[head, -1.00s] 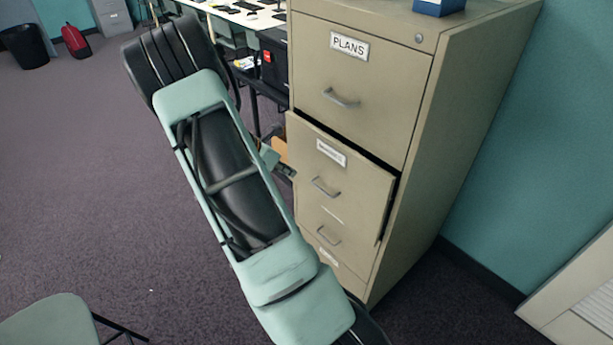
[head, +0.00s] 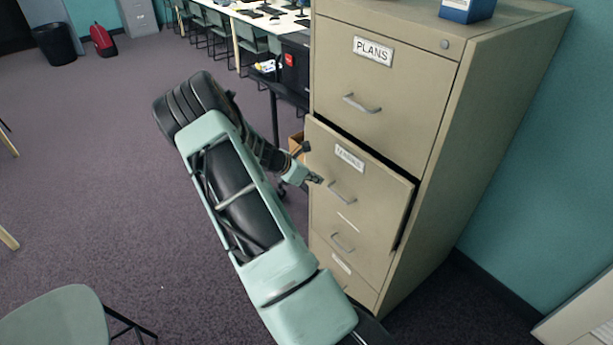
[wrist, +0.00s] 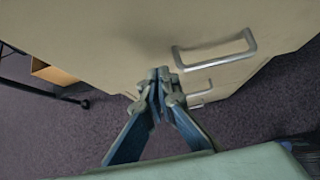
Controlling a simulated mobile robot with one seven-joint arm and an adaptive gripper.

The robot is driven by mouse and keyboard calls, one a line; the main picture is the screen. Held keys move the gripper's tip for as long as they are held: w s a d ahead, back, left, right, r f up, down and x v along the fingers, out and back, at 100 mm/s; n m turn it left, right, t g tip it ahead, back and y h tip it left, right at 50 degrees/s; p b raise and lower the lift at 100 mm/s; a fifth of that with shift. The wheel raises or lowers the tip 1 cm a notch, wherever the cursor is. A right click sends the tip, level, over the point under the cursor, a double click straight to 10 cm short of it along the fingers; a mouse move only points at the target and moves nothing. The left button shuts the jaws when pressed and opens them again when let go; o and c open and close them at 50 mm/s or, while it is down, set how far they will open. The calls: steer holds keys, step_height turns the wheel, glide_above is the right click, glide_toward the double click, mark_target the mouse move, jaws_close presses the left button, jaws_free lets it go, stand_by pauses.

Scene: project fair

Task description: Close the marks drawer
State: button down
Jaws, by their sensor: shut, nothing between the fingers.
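A tan filing cabinet (head: 440,210) stands at the right in the head view. Its middle drawer (head: 385,190) sticks out a little from the cabinet, with a dark gap along its top and right side. The drawer's label (head: 350,157) is too blurred to read surely. Its metal handle (head: 342,193) also shows in the wrist view (wrist: 250,40). My gripper (head: 318,180) is shut and empty at the left part of this drawer front. In the wrist view my gripper (wrist: 163,82) is left of the handle, close to the front; contact cannot be told.
The top drawer (head: 405,90), labelled PLANS, is shut. A lower drawer (head: 372,252) lies beneath the middle one. A blue box (head: 468,10) sits on top. A green chair (head: 60,320) stands at the lower left. Carpet left of my arm is mostly clear.

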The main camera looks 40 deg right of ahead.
steer(key=shift+d+r, duration=0.1)
steer(key=shift+d, duration=1.4)
steer(key=d, duration=0.4)
steer(key=shift+d, duration=0.15)
steer(key=shift+r, duration=0.15)
steer(key=shift+d, duration=0.15)
steer(key=shift+a, duration=0.5)
steer(key=a, duration=0.3)
steer(key=shift+w+a, duration=0.1)
steer(key=shift+a, duration=0.15)
glide_toward(330, 168)
steer(key=a, duration=0.1)
steer(key=a+f, duration=0.1)
steer(key=a, duration=0.1)
steer(key=shift+b, duration=0.3)
